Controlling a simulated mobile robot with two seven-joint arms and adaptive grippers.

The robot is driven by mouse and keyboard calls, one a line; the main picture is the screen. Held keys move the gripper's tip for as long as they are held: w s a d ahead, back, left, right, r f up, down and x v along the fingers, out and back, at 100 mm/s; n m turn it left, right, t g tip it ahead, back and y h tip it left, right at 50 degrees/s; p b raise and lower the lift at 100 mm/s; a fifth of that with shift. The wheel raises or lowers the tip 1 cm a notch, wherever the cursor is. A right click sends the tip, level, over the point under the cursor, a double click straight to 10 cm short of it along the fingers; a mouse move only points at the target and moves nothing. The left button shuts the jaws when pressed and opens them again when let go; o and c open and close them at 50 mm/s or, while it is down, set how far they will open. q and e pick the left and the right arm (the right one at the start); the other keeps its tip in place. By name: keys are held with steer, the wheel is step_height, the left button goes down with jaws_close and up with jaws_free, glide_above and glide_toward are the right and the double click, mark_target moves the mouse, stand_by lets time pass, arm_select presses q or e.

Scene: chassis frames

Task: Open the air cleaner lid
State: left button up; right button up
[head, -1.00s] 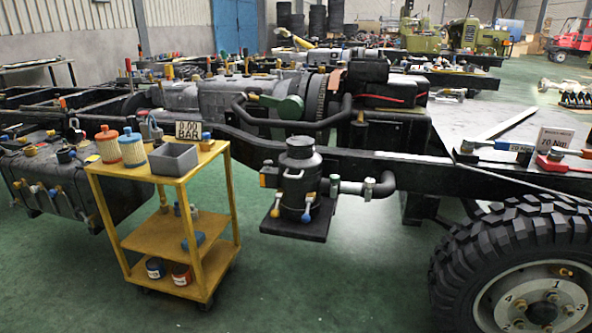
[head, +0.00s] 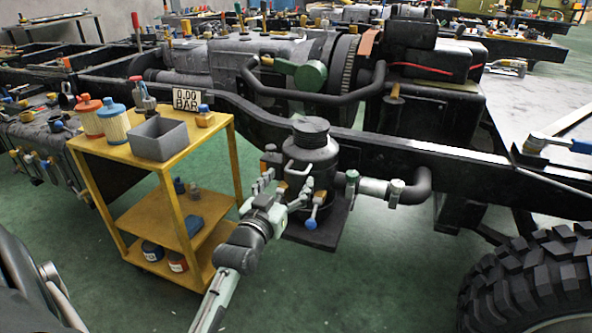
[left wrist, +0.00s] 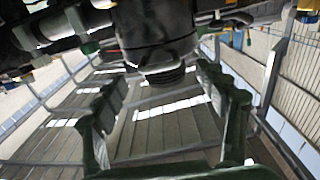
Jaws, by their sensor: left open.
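The air cleaner (head: 321,162) is a black canister with a ribbed cap (head: 310,130) on top, upright on a dark plate (head: 325,232) beside the frame rail. Its lid looks closed. A latch with a blue knob (head: 311,223) hangs at its front. My left gripper (head: 287,188) is at the canister's front left side, open; touching or apart I cannot tell. In the left wrist view the canister (left wrist: 150,30) appears upside down at the top, with open fingers (left wrist: 163,105) below it and nothing between their tips. My right gripper is not in view.
A big tyre (head: 530,275) is at lower right. Green floor between is clear.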

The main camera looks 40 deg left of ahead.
mark_target(294, 172)
arm_select(q)
steer(key=x, duration=0.3)
steer(key=shift+w, duration=0.3)
steer(key=shift+w+a, duration=0.1)
steer(key=shift+w, duration=0.2)
steer(key=c, duration=0.7)
jaws_close()
steer(key=shift+r, duration=0.1)
